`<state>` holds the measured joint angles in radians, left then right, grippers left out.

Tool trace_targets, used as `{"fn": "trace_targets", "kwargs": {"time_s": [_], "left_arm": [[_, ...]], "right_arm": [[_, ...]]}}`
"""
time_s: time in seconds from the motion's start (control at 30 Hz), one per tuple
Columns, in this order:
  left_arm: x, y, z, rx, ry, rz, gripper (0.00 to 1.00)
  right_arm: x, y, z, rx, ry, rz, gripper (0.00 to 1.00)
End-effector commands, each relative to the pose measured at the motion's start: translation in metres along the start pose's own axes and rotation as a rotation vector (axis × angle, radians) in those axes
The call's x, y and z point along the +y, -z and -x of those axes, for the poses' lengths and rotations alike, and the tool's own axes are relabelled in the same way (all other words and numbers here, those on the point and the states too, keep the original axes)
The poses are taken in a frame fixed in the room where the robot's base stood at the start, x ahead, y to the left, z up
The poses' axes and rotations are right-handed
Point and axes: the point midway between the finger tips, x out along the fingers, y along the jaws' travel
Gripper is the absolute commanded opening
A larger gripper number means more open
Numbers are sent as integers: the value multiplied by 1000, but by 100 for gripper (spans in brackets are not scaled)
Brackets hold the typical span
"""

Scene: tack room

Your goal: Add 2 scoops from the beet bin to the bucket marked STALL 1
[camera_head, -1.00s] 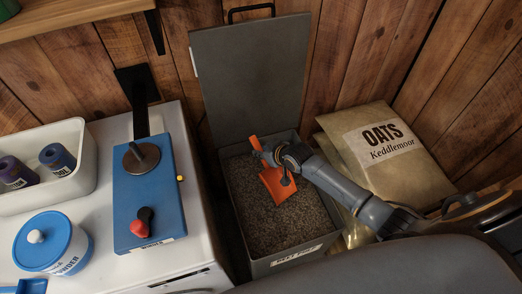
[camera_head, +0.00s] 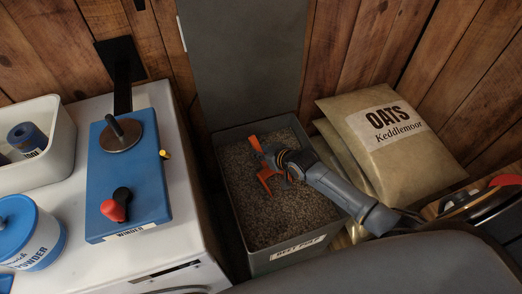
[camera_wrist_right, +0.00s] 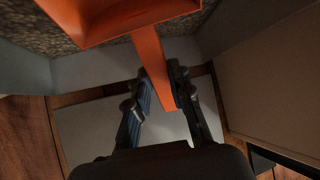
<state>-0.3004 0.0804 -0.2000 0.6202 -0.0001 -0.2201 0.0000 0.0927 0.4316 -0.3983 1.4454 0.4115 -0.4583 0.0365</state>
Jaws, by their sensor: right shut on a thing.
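The beet bin (camera_head: 247,259) is a grey open box with a white label on its front, nearly full of brown pulp (camera_head: 288,218). My right gripper (camera_head: 278,163) is over the bin's middle, shut on the handle of an orange scoop (camera_head: 264,181). The scoop looks steeply tilted in the head view. In the right wrist view the scoop's pan (camera_wrist_right: 120,15) is near the pulp, and its handle runs between my fingers (camera_wrist_right: 160,82). I cannot tell what the pan holds. The STALL 1 bucket cannot be made out. My left gripper is not in view.
The bin's raised grey lid (camera_head: 245,65) stands behind it. OATS sacks (camera_head: 385,150) lie to the right. A white cabinet (camera_head: 185,240) on the left carries a blue winch board (camera_head: 130,180), a white tray (camera_head: 55,175) and a powder tub (camera_head: 35,250).

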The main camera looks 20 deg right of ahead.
Motion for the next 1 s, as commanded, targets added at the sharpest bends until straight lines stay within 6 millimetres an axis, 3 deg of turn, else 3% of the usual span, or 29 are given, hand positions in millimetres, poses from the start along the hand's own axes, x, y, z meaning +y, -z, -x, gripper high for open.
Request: {"fn": "trace_targets", "kwargs": {"time_s": [0.37,0.43,0.9,1.0], "left_arm": [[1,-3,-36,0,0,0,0],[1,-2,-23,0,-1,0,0],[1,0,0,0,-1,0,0],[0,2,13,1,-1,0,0]], "right_arm": [[0,-34,-24,-44,1,0,0],[0,-34,-13,-60,0,0,0],[0,-69,20,-150,-1,1,0],[0,-59,22,-184,0,0,0]]}}
